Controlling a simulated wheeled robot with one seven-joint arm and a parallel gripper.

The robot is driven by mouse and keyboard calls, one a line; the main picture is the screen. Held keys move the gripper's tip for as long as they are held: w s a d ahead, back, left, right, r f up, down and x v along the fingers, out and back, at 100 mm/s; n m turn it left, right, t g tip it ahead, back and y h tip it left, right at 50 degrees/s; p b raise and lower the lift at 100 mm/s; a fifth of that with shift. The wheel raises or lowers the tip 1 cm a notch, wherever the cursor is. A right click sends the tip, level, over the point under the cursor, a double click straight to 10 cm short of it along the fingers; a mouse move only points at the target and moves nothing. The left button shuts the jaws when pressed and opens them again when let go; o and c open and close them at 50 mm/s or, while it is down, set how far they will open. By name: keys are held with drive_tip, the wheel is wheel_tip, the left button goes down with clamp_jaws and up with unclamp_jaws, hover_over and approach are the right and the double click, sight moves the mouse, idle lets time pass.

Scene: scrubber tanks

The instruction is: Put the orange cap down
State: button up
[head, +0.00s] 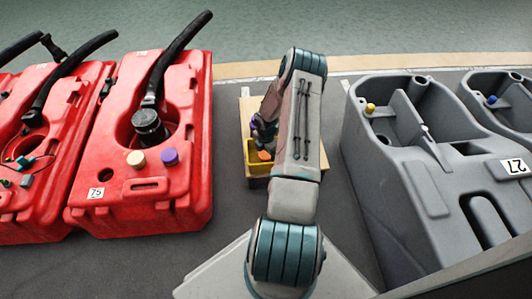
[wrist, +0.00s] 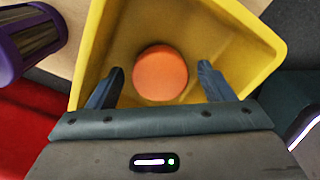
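The orange cap (wrist: 161,73) lies in the yellow bin (wrist: 262,49), seen from above in the wrist view. In the head view the cap (head: 264,155) shows as a small orange spot inside the bin (head: 251,168), partly hidden by my arm. My gripper (wrist: 160,78) is open. Its two dark fingers stand to the left and right of the cap, with a visible gap on each side. My gripper is mostly hidden behind my arm in the head view.
The bin sits on a small wooden stand (head: 250,104). A purple container (wrist: 24,45) is beside it. A red tank (head: 115,195) with cream (head: 136,158) and purple (head: 169,156) caps stands left. A grey tank (head: 375,150) with a yellow cap (head: 370,108) stands right.

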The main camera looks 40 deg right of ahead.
wheel_tip(320, 180, up, 12)
drive_tip(key=f+p, duration=0.1)
drive_tip(key=p, duration=0.4)
wheel_tip(320, 180, up, 13)
drive_tip(key=m+h, duration=0.1)
drive_tip(key=m, duration=0.2)
hover_over(266, 154)
drive_tip(key=w+a, duration=0.1)
drive_tip(key=a, duration=0.4)
drive_tip(key=s+a+r+m+h, duration=0.1)
drive_tip(key=a+r+m, duration=0.1)
drive_tip(key=a+r, duration=0.3)
drive_tip(key=s+a+r+m, duration=0.2)
drive_tip(key=a+r+m, duration=0.1)
drive_tip(key=r, duration=0.4)
drive_tip(key=s+a+r+m+y, duration=0.1)
drive_tip(key=s+a+r+m, duration=0.4)
drive_tip(key=s+a, duration=0.3)
drive_tip(key=s+a+r+m+t+y, duration=0.1)
drive_tip(key=s+a+r+m, duration=0.4)
drive_tip(key=s+a+r, duration=0.3)
drive_tip(key=shift+s+a+r, duration=0.15)
drive_tip(key=shift+s+a, duration=0.4)
drive_tip(key=shift+d, duration=0.1)
